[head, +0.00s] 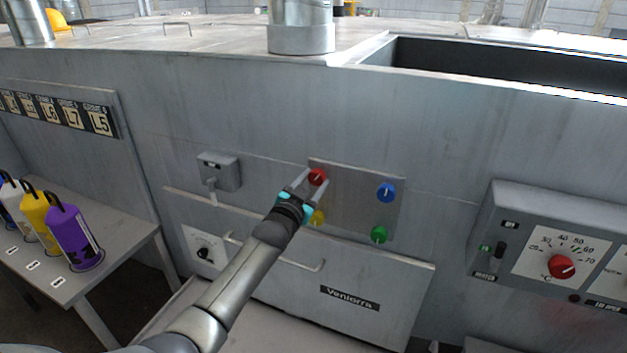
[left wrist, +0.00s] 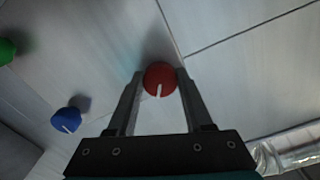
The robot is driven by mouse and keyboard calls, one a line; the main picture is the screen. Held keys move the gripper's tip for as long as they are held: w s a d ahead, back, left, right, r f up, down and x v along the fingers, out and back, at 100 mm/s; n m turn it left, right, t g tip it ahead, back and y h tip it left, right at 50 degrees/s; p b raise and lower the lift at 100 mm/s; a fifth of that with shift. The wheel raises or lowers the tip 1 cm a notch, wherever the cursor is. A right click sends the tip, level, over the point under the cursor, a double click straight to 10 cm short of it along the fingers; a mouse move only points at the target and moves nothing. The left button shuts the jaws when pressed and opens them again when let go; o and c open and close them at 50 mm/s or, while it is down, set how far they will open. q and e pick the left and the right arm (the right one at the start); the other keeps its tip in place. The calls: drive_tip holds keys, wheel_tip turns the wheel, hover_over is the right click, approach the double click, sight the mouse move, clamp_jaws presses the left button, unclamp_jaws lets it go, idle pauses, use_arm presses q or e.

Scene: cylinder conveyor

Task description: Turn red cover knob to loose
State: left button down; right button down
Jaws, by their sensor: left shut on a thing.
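The red cover knob (head: 317,176) sits at the upper left corner of a square grey cover plate (head: 352,200) on the machine's front. My left gripper (head: 317,181) reaches it from below left and is shut on the knob, one finger on each side. In the left wrist view the red knob (left wrist: 160,79) lies between the two fingertips (left wrist: 160,78), and its white mark points down, slightly left. The blue knob (head: 386,192), green knob (head: 379,235) and yellow knob (head: 318,216) sit at the other corners. My right gripper is out of view.
A grey switch box (head: 219,172) is left of the plate. A drawer front with handles and a "Veniarra" label (head: 349,297) lies below. A control box (head: 551,240) with a red dial juts out at right. Several coloured containers stand on a side table (head: 120,250) at left.

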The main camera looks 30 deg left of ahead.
use_arm(q)
drive_tip(key=n, duration=0.5)
drive_tip(key=shift+n, duration=0.3)
idle(0.5)
drive_tip(key=shift+c, duration=1.5)
unclamp_jaws()
drive_tip(key=shift+s+d, duration=0.1)
drive_tip(key=shift+s, duration=0.5)
drive_tip(key=s, duration=1.4)
drive_tip(key=shift+d, duration=0.4)
